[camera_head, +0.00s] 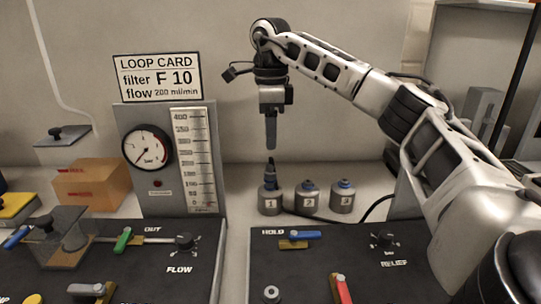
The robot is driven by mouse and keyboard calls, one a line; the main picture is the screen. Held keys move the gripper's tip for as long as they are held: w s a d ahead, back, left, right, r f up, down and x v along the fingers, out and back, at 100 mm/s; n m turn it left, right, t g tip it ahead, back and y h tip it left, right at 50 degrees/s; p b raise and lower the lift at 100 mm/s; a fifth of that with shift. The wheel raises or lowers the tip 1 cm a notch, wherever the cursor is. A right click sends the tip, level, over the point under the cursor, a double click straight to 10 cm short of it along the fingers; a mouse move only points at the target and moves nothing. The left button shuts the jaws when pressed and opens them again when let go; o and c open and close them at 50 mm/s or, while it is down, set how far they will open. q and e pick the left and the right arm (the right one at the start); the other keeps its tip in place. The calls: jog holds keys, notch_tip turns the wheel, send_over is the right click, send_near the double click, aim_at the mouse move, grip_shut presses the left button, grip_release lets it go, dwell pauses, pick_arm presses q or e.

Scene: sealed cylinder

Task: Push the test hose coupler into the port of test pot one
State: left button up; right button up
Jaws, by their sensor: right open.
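Test pot one (270,201), a small grey pot marked 1, stands at the left of a row of three. A dark upright coupler (270,175) stands on its top, over the port; how deep it sits I cannot tell. My right gripper (271,146) points straight down above the coupler, with a small gap between. It is open and seen edge-on, with nothing visible between its fingers. My left gripper is not in view.
Pot two (308,197) and pot three (342,197) stand close on the right, with blue tops. A dark hose (376,206) runs behind the right panel (350,262). A gauge board (182,135) stands on the left, near an orange-brown box (92,183).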

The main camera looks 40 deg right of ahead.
notch_tip(320, 180, up, 7)
jog(key=p, duration=0.1)
jog(key=shift+p, duration=0.35)
jog(key=shift+s+f, duration=0.1)
